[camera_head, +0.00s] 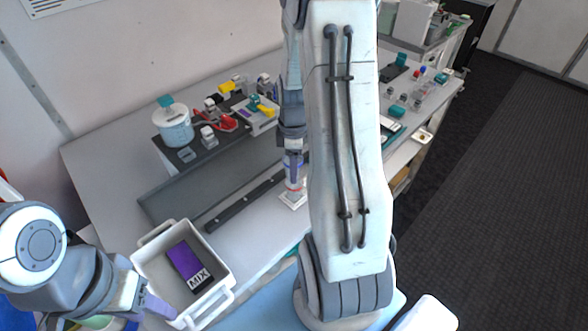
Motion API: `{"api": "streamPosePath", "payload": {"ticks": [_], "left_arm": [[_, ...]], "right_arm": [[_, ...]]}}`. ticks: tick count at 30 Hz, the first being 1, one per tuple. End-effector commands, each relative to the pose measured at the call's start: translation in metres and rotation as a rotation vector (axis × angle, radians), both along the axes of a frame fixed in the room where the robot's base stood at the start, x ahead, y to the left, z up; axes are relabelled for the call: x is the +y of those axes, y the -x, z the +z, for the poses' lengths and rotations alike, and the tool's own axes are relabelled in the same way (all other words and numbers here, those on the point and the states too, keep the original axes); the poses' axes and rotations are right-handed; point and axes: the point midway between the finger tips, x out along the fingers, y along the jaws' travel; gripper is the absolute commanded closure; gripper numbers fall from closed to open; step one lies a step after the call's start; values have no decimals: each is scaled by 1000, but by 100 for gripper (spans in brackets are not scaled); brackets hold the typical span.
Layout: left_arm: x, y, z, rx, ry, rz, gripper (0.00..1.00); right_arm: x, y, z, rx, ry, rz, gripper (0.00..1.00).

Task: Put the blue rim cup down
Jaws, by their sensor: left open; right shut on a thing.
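My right gripper (293,166) points down in the middle of the table, its purple fingers shut on a small pale cup (296,183). The fingers hide much of this cup, and it is too small for me to be sure of its blue rim. A reddish band shows low on it. A small white pad (292,200) lies directly below; I cannot tell whether the cup touches it. My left gripper (160,307) is open and empty at the lower left, by the near-left rim of a white tray.
The white tray (226,259) holds a purple and black MIX card (189,264). A dark rail (245,200) lies left of the pad. A white tub (173,125), a red-handled tool (229,122) and small containers stand behind. My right arm hides the table's centre right.

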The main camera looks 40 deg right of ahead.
Motion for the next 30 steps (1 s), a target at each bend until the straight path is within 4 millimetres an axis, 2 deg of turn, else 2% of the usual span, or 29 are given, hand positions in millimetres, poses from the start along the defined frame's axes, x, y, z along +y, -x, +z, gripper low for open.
{"api": "streamPosePath", "payload": {"ticks": [5,20,21,22,23,30], "left_arm": [[0,0,7,0,0,0,50],[0,0,0,0,0,0,50],[0,0,2,0,0,0,50],[0,0,2,0,0,0,50],[0,0,2,0,0,0,50],[0,0,2,0,0,0,50]], "right_arm": [[0,1,-21,4,-2,0,91],[0,1,-30,0,0,0,91],[-1,0,-28,0,0,0,24],[-1,0,-28,0,0,0,12],[-1,0,-28,0,0,0,9],[0,1,-28,0,0,0,9]]}}
